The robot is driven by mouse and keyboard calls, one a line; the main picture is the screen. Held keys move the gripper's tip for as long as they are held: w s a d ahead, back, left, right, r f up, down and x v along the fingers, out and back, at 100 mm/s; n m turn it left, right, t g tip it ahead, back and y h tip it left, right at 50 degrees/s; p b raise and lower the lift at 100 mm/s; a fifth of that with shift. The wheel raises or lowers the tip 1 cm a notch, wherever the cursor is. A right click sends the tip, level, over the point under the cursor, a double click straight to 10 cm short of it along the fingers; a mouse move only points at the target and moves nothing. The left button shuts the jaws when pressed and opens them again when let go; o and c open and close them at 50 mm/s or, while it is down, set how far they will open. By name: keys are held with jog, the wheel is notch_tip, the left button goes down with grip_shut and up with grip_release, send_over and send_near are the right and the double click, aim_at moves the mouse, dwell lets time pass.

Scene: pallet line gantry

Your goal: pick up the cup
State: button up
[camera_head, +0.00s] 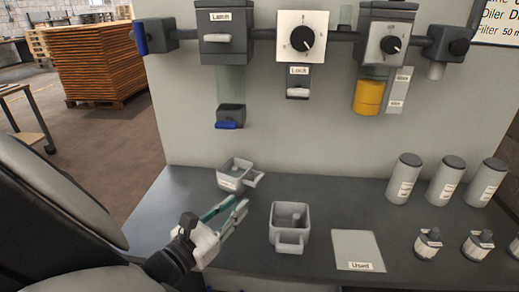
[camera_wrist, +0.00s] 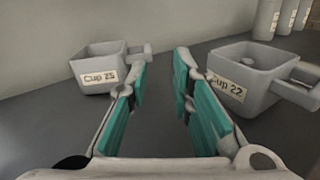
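Two grey square cups with side handles stand on the dark bench. The cup labelled "Cup 25" (camera_wrist: 97,66) is at the left in the wrist view and stands toward the wall in the head view (camera_head: 232,177). The cup labelled "Cup 22" (camera_wrist: 250,82) is at the right in the wrist view and stands right of my gripper in the head view (camera_head: 289,222). My gripper (camera_head: 238,206) is open, with teal pads on its fingers. In the wrist view the gap between the fingertips (camera_wrist: 160,68) is empty and lies between the two cups.
A flat plate labelled "Used" (camera_head: 358,249) lies right of the nearer cup. Several grey canisters (camera_head: 446,180) and small bottles (camera_head: 428,244) stand at the right. Dispensers and dials (camera_head: 301,37) hang on the wall panel above the bench (camera_head: 340,190).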

aim_at(254, 183)
jog(key=shift+s+a+f+n+t+y, duration=0.2)
jog(key=shift+a+f+n+t+y, duration=0.35)
jog(key=shift+n, duration=0.45)
jog(key=x, duration=0.4)
jog(key=b+x, duration=0.1)
jog(key=x, duration=0.3)
jog(key=shift+w+d+f, duration=0.1)
jog(key=shift+d+f, duration=0.05)
jog(key=shift+f, duration=0.1)
jog(key=shift+b+x, duration=0.9)
jog(key=shift+x, duration=1.8)
jog(key=shift+w+r, duration=0.1)
grip_shut()
